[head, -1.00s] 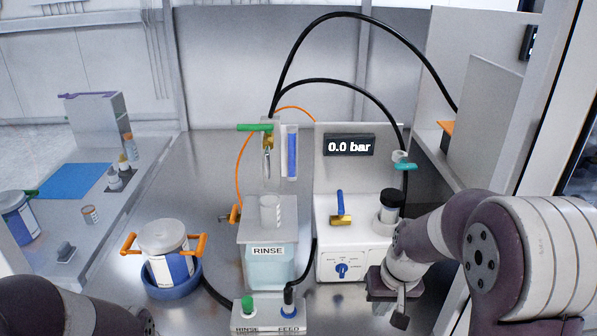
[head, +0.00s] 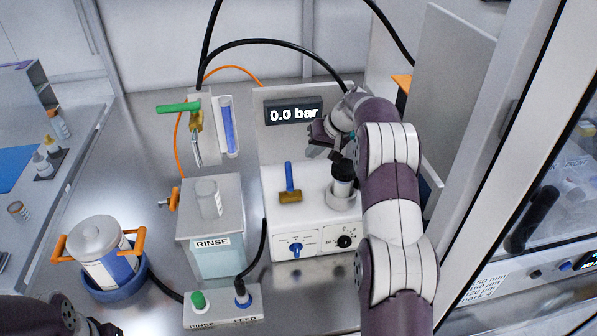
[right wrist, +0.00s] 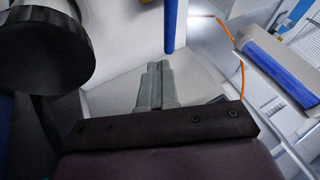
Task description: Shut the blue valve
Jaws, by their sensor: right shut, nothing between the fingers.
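The blue valve has a blue handle (head: 289,176) standing upright from a brass body (head: 290,197) on the front of the white pressure unit (head: 300,222). In the right wrist view the blue handle (right wrist: 170,25) shows just beyond the fingertips, slightly to their right, with no clear contact. My right gripper (head: 314,137) is shut and empty, above and right of the handle in the head view. Its closed fingers also show in the right wrist view (right wrist: 154,68). Part of my left arm shows at the bottom left, but its gripper is out of frame.
A display (head: 293,113) reads 0.0 bar. A black-capped canister (head: 343,178) stands right of the valve, close to my right arm. A rinse tank (head: 218,255), a green-handled valve (head: 179,107) and a lidded pot (head: 98,240) are to the left. Black hoses arch overhead.

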